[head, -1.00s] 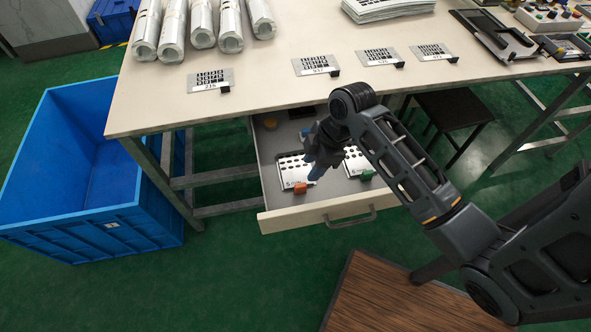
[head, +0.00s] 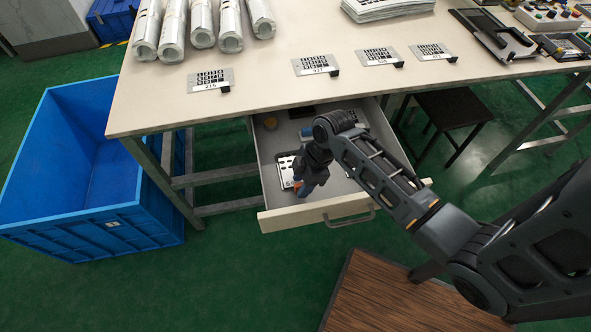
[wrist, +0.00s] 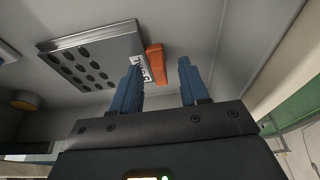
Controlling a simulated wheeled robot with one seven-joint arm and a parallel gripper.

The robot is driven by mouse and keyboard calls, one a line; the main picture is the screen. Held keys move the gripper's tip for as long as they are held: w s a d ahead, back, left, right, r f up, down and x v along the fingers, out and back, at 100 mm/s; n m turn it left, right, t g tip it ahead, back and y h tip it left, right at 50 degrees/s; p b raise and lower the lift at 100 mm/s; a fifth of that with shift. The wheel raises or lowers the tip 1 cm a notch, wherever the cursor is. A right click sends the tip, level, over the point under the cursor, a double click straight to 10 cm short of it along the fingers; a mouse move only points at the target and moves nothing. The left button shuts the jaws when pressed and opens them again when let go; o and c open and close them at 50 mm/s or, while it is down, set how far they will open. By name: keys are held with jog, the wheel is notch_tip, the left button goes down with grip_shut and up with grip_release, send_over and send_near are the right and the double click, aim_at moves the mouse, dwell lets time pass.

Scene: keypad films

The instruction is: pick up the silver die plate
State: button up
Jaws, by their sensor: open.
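A silver die plate (head: 285,172) with dark round holes lies in the open drawer, partly hidden by my gripper in the head view. In the wrist view the silver plate (wrist: 98,60) is at upper left, with an orange tab (wrist: 155,63) and a white label at its near end. My gripper (wrist: 159,66) is open, its two blue fingers apart. The orange tab shows between the fingertips; I cannot tell whether it lies in the gap or beyond it. In the head view my gripper (head: 307,187) is inside the drawer, over the plate's near end.
The drawer (head: 290,219) hangs open under the worktable (head: 270,85). A round yellowish object (head: 270,122) sits at its back left. Labelled plates and silver rolls (head: 202,25) lie on the table. A blue crate (head: 95,225) stands at left.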

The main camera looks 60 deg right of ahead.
grip_shut()
jog(key=shift+r, duration=0.2)
dwell(0.6)
